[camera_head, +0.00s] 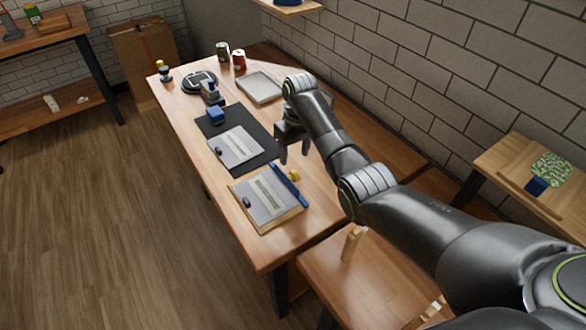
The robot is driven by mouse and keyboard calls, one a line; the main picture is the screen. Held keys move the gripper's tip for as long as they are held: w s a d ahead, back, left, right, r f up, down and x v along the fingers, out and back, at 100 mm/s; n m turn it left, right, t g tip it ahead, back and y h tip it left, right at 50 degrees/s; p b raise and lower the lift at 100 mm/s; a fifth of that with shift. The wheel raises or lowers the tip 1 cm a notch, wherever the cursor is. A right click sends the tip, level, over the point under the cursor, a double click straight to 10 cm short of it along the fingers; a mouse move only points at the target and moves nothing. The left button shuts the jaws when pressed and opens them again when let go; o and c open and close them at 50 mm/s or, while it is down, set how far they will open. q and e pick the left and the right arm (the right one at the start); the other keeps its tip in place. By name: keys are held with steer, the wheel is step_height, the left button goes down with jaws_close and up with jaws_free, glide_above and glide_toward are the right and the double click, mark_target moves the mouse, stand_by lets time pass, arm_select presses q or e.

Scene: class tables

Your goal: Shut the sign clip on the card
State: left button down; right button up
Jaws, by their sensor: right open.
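My right gripper (293,152) hangs over the right side of the long wooden table (259,254), with its two fingers pointing down, apart and empty. Near its fingertips lies a blue bar (290,185) with a yellow knob (294,175) beside it. The bar runs along the right edge of a grey sheet (255,212) on a wooden board (292,217). Another grey sheet (226,155) lies on a dark mat (261,149), with a small blue block (216,115) at the mat's back. I cannot tell which piece is the sign clip. My left gripper is out of view.
A grey tray (259,88), a round dark device (200,81), a green can (223,51) and a red can (239,60) stand at the far end. A brick wall (440,84) runs along the right. A low wooden surface (330,283) is at the front.

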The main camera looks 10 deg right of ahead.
mark_target(292, 174)
steer(key=f, duration=0.3)
steer(key=shift+a+f, duration=0.2)
steer(key=shift+f, duration=0.15)
step_height(292, 174, down, 2)
steer(key=shift+s+a+f, duration=0.1)
steer(key=shift+f, duration=0.1)
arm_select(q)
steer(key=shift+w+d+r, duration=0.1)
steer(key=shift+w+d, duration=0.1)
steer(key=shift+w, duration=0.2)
arm_select(e)
steer(key=shift+f, duration=0.9)
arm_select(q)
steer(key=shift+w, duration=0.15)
arm_select(e)
steer(key=shift+c, duration=0.3)
steer(key=c, duration=0.8)
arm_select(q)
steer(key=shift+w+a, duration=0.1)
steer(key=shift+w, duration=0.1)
arm_select(e)
steer(key=shift+r, duration=0.1)
